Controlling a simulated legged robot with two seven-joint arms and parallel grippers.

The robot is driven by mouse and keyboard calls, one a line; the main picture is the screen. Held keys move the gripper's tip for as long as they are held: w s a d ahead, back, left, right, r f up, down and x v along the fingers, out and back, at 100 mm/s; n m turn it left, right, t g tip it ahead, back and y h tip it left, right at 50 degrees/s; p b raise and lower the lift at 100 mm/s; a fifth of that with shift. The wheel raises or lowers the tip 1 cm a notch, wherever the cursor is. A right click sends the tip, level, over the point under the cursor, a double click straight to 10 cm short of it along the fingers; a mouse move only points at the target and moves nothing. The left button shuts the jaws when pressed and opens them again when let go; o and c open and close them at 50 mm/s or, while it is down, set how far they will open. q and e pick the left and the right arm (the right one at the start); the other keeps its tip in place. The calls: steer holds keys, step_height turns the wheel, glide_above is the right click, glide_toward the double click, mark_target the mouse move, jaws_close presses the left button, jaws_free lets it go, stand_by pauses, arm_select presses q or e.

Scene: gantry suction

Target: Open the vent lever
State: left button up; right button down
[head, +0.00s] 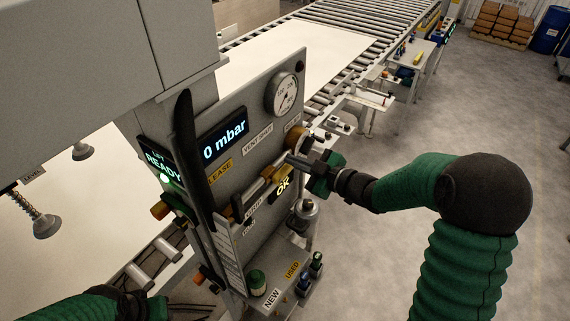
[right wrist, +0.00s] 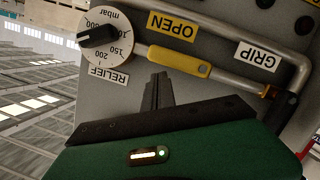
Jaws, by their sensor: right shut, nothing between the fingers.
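The vent lever, a metal bar with a yellow grip (right wrist: 180,62), lies below the yellow OPEN label (right wrist: 172,27) in the right wrist view, which shows the panel upside down. My right gripper (head: 291,158) is shut and empty, reaching the panel from the right. In the right wrist view its fingertips (right wrist: 158,78) are just below the yellow grip; I cannot tell whether they touch it. My left forearm shows at the bottom left; its gripper is out of view.
A relief knob (right wrist: 97,36) is beside the lever. The panel carries a 0 mbar display (head: 224,139), a round gauge (head: 285,94) and a long black handle (head: 187,150). A shelf with small knobs (head: 257,283) is below. Open floor lies right.

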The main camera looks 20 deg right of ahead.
steer(key=shift+w+d+f+b, duration=0.15)
steer(key=shift+d+f+b, duration=0.2)
steer(key=shift+f, duration=0.1)
steer(key=shift+a+f, duration=0.1)
stand_by(0.4)
